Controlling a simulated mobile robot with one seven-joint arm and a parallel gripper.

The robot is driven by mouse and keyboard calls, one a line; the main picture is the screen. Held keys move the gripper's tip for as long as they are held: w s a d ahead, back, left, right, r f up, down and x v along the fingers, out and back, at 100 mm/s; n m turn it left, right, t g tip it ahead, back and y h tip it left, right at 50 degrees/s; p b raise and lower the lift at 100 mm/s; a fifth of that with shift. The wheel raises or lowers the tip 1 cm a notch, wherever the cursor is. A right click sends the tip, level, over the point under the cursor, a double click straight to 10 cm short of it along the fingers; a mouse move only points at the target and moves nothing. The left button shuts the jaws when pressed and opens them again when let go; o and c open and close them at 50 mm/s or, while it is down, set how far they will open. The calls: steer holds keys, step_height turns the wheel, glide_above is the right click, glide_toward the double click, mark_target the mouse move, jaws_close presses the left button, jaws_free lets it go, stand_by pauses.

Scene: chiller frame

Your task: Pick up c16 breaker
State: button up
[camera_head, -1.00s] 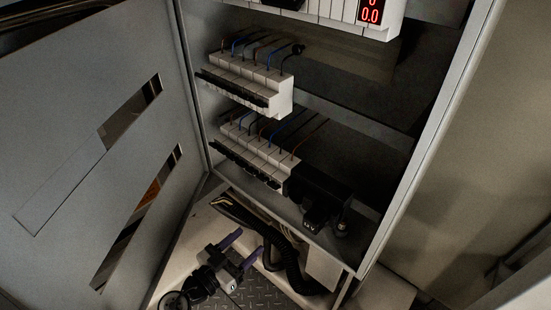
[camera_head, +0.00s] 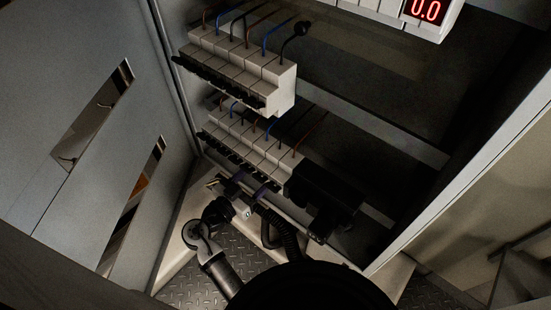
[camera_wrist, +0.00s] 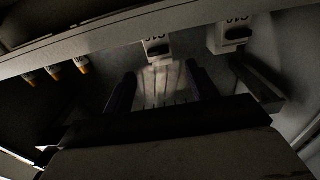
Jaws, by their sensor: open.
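A lower row of pale breakers (camera_head: 262,149) with black switches sits on a rail inside the cabinet. An upper row (camera_head: 240,62) sits above it. In the wrist view a white breaker (camera_wrist: 157,47) with a black switch and a short dark marking lies just beyond and between my fingers. A second marked breaker (camera_wrist: 231,36) stands to its right. The markings may read C16, but I cannot be sure. My gripper (camera_head: 251,183) is open and empty, its purple fingers just in front of the lower row. It also shows in the wrist view (camera_wrist: 158,76).
A black box (camera_head: 325,197) adjoins the right end of the lower row. The grey cabinet door (camera_head: 75,150) stands open at left. A red digital display (camera_head: 426,10) is at top right. Orange-tipped wires (camera_wrist: 55,71) show at left.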

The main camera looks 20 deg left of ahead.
steer(key=p+x, duration=0.2)
steer(key=x, duration=0.6)
steer(key=shift+a+f+p, duration=0.1)
steer(key=shift+f+p, duration=0.1)
steer(key=shift+p, duration=0.15)
steer(key=c, duration=1.2)
